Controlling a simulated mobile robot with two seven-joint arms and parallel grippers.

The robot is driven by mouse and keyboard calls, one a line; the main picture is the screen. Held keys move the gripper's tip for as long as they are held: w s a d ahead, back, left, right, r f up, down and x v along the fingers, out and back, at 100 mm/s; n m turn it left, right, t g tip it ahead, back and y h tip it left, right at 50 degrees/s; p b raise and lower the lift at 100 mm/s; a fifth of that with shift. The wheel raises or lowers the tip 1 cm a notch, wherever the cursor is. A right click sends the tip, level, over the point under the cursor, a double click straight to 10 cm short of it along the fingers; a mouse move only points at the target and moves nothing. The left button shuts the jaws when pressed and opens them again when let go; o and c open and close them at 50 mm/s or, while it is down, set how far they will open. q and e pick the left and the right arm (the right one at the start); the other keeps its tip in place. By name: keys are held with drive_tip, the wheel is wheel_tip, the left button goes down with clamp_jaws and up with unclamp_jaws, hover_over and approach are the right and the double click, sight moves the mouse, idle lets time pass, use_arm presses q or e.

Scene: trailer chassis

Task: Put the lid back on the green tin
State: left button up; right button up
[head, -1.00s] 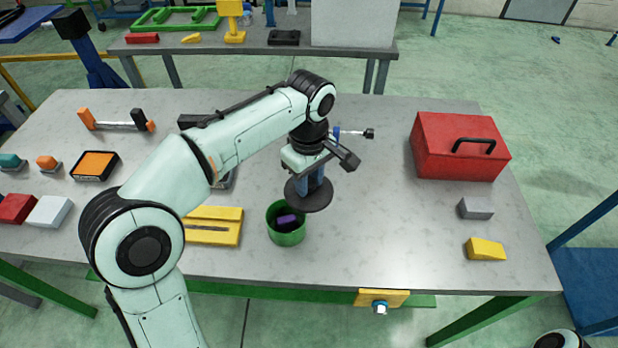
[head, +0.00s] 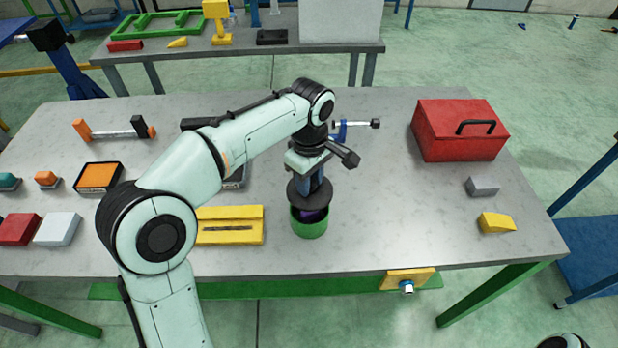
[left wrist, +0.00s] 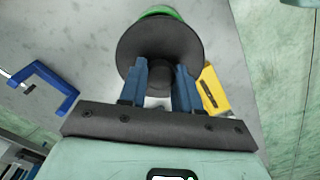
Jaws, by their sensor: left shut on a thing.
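The green tin (head: 310,228) stands open near the front of the table, with something purple (head: 313,214) inside. My left gripper (head: 314,184) is shut on the knob of the dark round lid (head: 297,195). The lid is over the back part of the tin's mouth, and the front of the opening shows. In the left wrist view the gripper (left wrist: 160,82) grips the lid's knob, and the lid (left wrist: 133,48) hides most of the tin (left wrist: 160,12). I cannot tell whether the lid touches the rim. My right gripper is not in view.
A yellow slotted block (head: 230,215) lies just left of the tin. A blue clamp (head: 341,131) lies behind my gripper. A red toolbox (head: 458,132), a grey block (head: 482,186) and a yellow wedge (head: 497,222) are at the right. The table right of the tin is clear.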

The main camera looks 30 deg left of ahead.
sight(310, 197)
use_arm(q)
wheel_tip(310, 197, down, 4)
drive_tip(key=b, duration=0.3)
drive_tip(key=shift+f+b, duration=0.5)
drive_tip(key=shift+f, duration=0.55)
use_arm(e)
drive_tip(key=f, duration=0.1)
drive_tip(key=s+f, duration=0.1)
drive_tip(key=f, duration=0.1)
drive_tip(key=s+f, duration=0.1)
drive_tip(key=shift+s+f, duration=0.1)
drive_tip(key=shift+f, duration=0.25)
use_arm(q)
drive_tip(key=shift+r+p, duration=0.1)
drive_tip(key=shift+p, duration=0.2)
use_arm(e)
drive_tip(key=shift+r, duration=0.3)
use_arm(q)
drive_tip(key=shift+f, duration=0.2)
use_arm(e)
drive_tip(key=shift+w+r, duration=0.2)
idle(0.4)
use_arm(q)
drive_tip(key=o, duration=1.6)
